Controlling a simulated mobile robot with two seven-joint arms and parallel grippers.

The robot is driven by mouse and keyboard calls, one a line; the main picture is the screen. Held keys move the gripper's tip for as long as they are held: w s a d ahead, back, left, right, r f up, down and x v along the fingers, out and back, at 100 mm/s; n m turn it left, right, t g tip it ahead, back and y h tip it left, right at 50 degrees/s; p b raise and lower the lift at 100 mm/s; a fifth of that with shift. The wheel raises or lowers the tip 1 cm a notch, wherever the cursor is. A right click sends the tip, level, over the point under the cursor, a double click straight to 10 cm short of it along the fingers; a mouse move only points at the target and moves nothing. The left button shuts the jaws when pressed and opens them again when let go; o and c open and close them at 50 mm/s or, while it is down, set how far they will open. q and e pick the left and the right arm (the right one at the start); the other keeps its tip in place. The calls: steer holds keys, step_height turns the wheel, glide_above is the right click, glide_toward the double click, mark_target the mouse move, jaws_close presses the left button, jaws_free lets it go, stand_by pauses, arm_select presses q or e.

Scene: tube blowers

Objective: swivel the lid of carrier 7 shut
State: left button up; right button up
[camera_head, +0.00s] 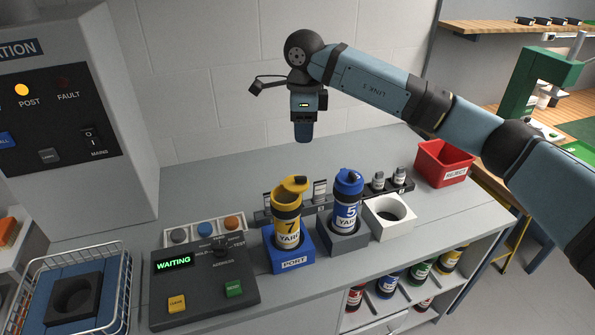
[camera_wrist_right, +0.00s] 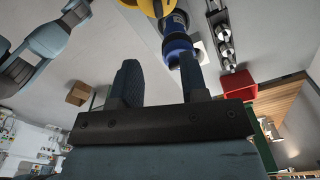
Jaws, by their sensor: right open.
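Carrier 7 (camera_head: 287,226) is a yellow and dark canister standing upright in the blue PORT holder (camera_head: 293,262). Its yellow lid (camera_head: 292,184) sits at the top, off-centre from the body; how far it is swung is hard to tell. In the right wrist view a yellow part (camera_wrist_right: 152,7) is cut off at the top edge. My right gripper (camera_head: 303,138) points down, above and behind carrier 7, apart from it. In the right wrist view its two fingers (camera_wrist_right: 162,82) are spread with nothing between them. My left gripper is not visible.
Blue carrier 5 (camera_head: 346,207) stands close to the right in a grey holder (camera_head: 343,240). A white block with a hole (camera_head: 390,217), small cylinders on a dark rack and a red REJECT bin (camera_head: 445,162) are further right. A console reading WAITING (camera_head: 203,283) is on the left.

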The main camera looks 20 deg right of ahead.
mark_target(303, 176)
step_height(303, 176, down, 11)
steer(key=shift+s+f+p, duration=0.1)
steer(key=shift+p, duration=1.15)
steer(key=shift+f, duration=0.85)
steer(key=shift+c, duration=0.2)
jaws_close()
